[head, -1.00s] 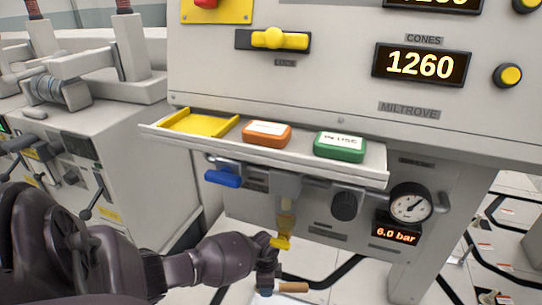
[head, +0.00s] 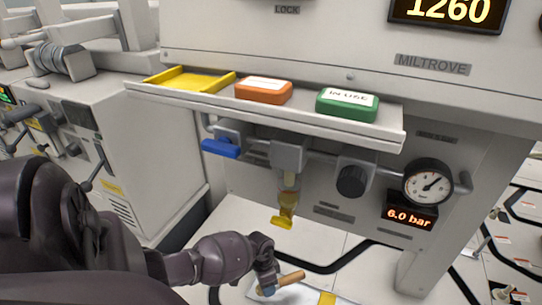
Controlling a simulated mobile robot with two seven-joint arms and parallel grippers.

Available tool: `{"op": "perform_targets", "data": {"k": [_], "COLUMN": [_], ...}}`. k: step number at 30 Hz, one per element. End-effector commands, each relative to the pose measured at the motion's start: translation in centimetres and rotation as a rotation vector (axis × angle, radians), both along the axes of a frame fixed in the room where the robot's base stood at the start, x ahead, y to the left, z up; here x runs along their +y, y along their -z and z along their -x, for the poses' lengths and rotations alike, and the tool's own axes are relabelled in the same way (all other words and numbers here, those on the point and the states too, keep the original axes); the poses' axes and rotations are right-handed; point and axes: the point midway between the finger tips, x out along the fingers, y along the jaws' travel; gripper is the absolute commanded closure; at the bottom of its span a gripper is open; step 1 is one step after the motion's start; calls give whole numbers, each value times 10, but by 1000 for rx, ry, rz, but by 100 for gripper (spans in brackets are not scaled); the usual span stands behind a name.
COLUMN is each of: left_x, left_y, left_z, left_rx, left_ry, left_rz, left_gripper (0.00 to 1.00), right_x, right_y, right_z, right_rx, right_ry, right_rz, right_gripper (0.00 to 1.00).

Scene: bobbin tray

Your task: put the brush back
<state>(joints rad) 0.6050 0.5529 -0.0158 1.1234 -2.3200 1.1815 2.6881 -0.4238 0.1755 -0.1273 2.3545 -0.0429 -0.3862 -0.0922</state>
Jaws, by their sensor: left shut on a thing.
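My left gripper (head: 266,284) is at the bottom of the head view, below the shelf and the filter bowl. It is shut on the brush, whose wooden handle (head: 291,279) sticks out to the right, tilted slightly up. The brush's bristles cannot be made out. My right gripper is not in view.
Under the shelf are a blue lever (head: 221,148), a filter bowl (head: 288,190) with a yellow tab, a black knob (head: 352,181), a round gauge (head: 427,183) and a "6.0 bar" display (head: 410,217). A pale surface with a yellow patch (head: 327,298) shows at the bottom edge.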

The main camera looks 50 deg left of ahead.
Motion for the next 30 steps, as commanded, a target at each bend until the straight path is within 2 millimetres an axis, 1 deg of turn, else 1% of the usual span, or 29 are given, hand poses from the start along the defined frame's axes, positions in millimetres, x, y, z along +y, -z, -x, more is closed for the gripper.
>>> {"op": "perform_targets", "data": {"k": [4,7,12,17,25,26,30], "left_x": [0,0,0,0,0,0,0], "left_y": [22,34,31,31,38,38,37], "left_z": [4,3,-1,-2,-1,-1,-1], "left_rx": [8,7,-3,-3,-2,-2,-2], "left_ry": [-2,0,0,0,-1,-1,0], "left_rz": [1,0,0,0,0,0,0], "left_gripper": [86,86,86,86,86,55,34], "right_x": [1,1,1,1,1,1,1], "right_y": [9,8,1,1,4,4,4], "right_z": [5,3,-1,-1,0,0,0], "right_rx": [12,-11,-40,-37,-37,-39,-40], "right_ry": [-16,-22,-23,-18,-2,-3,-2], "right_rz": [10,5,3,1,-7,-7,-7], "right_gripper": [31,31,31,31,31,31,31]}}
